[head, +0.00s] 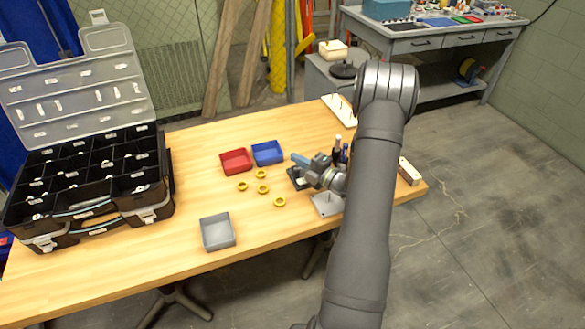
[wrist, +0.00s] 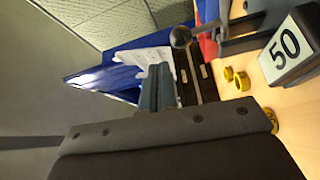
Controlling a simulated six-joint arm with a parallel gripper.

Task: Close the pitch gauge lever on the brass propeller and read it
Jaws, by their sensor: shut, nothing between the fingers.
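My gripper (head: 296,158) is shut and empty at the right half of the table. Its blue-grey fingers also show in the wrist view (wrist: 154,84). Close by them is a lever with a dark ball knob (wrist: 181,37) on a thin rod. I cannot tell whether fingers and lever touch. A dark block with a white plate marked "50" (wrist: 285,48) sits to the right in the wrist view. In the head view a small dark device (head: 296,181) stands just below the gripper, partly hidden by it. I cannot make out a brass propeller or any gauge reading.
A red tray (head: 236,160) and a blue tray (head: 267,152) lie left of the gripper. Several yellow rings (head: 262,188) lie in front of them. A grey tray (head: 217,231) is near the front edge. An open black toolbox (head: 90,185) fills the left end.

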